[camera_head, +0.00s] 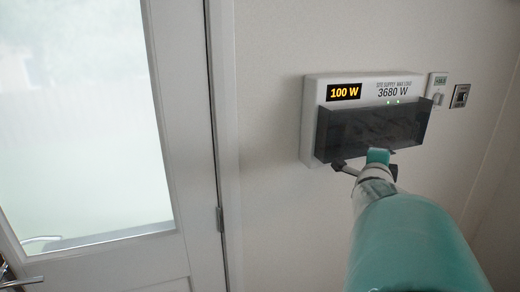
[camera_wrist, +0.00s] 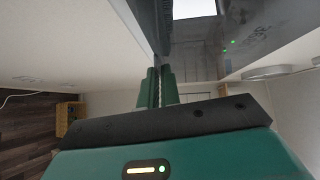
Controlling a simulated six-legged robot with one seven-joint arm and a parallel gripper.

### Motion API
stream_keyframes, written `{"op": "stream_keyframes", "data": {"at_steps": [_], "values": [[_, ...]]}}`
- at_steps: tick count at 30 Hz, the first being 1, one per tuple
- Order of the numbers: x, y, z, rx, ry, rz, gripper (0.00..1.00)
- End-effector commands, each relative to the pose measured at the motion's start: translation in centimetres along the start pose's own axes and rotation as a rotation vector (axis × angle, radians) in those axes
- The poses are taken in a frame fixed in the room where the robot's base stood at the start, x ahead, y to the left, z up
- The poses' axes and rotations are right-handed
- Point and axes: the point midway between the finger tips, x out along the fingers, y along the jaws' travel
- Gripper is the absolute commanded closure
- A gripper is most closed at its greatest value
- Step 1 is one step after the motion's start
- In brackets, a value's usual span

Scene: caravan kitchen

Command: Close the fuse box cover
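The fuse box is a white wall-mounted box (camera_head: 312,90) with an orange "100 W" display and small green lights. Its dark see-through cover (camera_head: 370,128) spans the lower front, and it seems to stand out from the box face; I cannot tell the exact angle. The cover also shows at the top of the wrist view (camera_wrist: 198,45), close ahead of the fingers. My gripper (camera_head: 378,156) is at the cover's lower edge, with its teal fingertips together. In the wrist view the fingers (camera_wrist: 160,86) are side by side with nothing clear between them. I cannot tell whether they touch the cover.
A white switch (camera_head: 437,86) and a metal-framed socket (camera_head: 460,96) are on the wall right of the box. A glazed white door (camera_head: 165,110) with a handle (camera_head: 22,283) is at the left. The wall between door and box is bare.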

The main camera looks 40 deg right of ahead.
Motion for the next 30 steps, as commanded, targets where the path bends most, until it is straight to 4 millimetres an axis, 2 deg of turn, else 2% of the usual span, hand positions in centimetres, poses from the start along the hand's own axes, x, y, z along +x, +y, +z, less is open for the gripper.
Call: {"op": "stream_keyframes", "data": {"at_steps": [1,4,8,30], "values": [[0.06,0.67,0.21,-0.006,-0.005,0.016,1.0],[0.07,0.72,0.24,-0.007,-0.006,0.017,1.0],[0.07,0.69,0.28,-0.006,-0.006,0.017,0.75],[0.06,-0.14,0.42,-0.005,-0.008,-0.002,0.75]]}}
